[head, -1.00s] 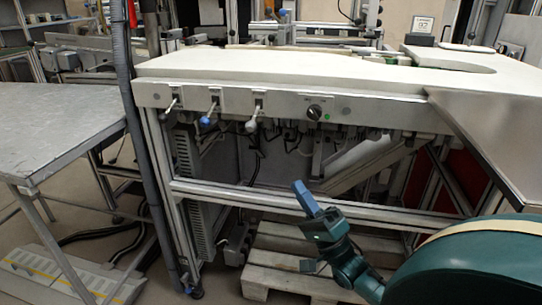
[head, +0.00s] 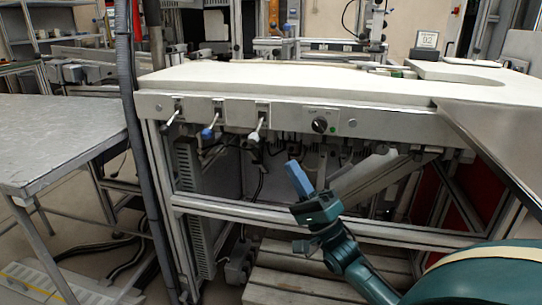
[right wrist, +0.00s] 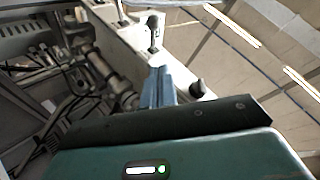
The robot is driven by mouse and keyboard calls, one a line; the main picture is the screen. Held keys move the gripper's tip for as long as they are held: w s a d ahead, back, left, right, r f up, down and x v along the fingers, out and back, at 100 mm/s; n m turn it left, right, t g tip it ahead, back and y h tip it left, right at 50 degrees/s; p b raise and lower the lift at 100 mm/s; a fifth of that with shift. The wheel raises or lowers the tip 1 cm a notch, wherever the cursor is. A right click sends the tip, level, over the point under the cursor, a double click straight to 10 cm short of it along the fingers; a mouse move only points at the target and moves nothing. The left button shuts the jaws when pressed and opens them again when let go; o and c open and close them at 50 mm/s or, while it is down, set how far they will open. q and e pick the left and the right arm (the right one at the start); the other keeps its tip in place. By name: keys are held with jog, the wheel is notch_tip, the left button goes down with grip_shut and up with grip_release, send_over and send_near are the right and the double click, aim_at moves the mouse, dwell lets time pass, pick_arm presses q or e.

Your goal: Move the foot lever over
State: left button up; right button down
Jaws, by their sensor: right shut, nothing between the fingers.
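Three small levers stick out of the front panel (head: 290,116) of the white-topped bench: a left one with a pale knob (head: 171,117), a middle one with a blue knob (head: 208,132) and a right one with a pale knob (head: 254,135). I cannot read which is the foot lever. My right gripper (head: 294,166) has blue fingers, shut and empty, below and right of the right lever, apart from it in the head view. In the right wrist view the closed fingers (right wrist: 158,88) point toward a pale lever (right wrist: 154,33); whether they touch is unclear. My left gripper is not in view.
A black rotary knob (head: 320,125) sits on the panel right of the levers. Below are a frame rail (head: 260,209) and wooden pallet (head: 330,272). A grey table (head: 55,135) stands left, a dark vertical hose (head: 128,110) between. A metal plate (head: 490,130) slopes at right.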

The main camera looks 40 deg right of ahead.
aim_at(257, 130)
pick_arm(q)
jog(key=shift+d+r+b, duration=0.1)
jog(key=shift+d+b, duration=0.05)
jog(key=shift+b, duration=0.25)
pick_arm(e)
jog(key=w+a+r, duration=0.3)
jog(key=r, duration=0.1)
jog(key=shift+w+a, duration=0.25)
jog(key=shift+a, duration=0.1)
jog(key=shift+r, duration=0.15)
